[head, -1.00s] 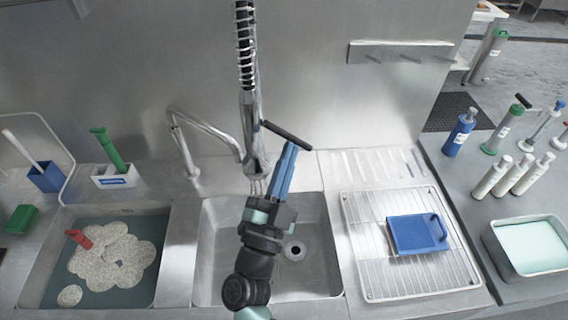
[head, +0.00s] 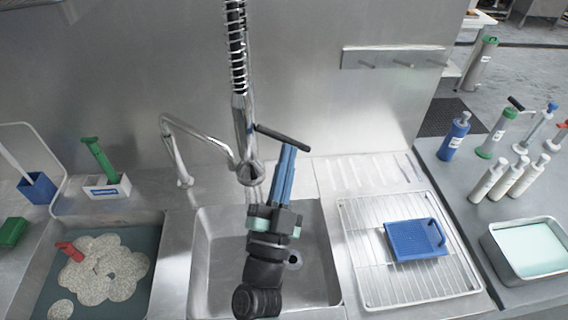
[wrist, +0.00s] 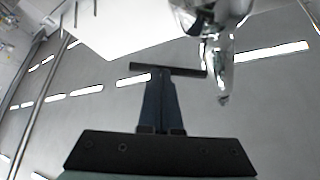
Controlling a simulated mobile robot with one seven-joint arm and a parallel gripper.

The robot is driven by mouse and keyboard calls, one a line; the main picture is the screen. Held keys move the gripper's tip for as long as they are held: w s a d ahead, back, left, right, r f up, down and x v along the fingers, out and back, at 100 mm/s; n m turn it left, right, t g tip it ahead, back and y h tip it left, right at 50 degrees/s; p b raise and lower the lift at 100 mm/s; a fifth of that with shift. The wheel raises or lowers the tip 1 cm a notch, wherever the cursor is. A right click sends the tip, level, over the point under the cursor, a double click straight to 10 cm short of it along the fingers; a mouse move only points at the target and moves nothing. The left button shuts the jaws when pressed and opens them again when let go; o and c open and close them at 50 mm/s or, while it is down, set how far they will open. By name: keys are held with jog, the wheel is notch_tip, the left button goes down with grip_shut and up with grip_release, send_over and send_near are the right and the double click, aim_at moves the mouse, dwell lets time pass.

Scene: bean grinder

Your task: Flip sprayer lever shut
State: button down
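The sprayer's lever (head: 282,137) is a thin black bar that juts out to the right of the chrome sprayer (head: 243,135) and slopes slightly down. My gripper (head: 289,147) has long blue fingers pointing up and away over the sink. Its fingertips are at the lever. In the wrist view my gripper (wrist: 160,72) has its fingers together, and the lever (wrist: 140,67) lies across their tips. The chrome sprayer head (wrist: 217,60) is just right of the lever there. Whether the tips press on the lever cannot be told.
The curved chrome faucet (head: 200,135) stands left of the sprayer. Below are the sink (head: 215,225) and its drain, partly behind my arm. A wire rack (head: 365,275) with a blue tray (head: 415,240) is at right. The steel wall (head: 330,110) is behind. Several bottles stand far right.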

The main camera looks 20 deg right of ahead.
aim_at(301, 146)
jog(key=shift+s+d+r+n+t+y+b, duration=0.15)
jog(key=shift+d+r+n+t+y+b, duration=0.3)
jog(key=shift+r+n, duration=0.5)
jog(key=shift+s+d+r+n+t+y+b, duration=0.15)
jog(key=shift+d+r+n+t+y+b, duration=0.1)
jog(key=shift+d+r+n+t+y, duration=0.6)
jog(key=shift+a+g+h, duration=0.25)
jog(key=shift+g+h, duration=0.05)
jog(key=shift+h, duration=0.1)
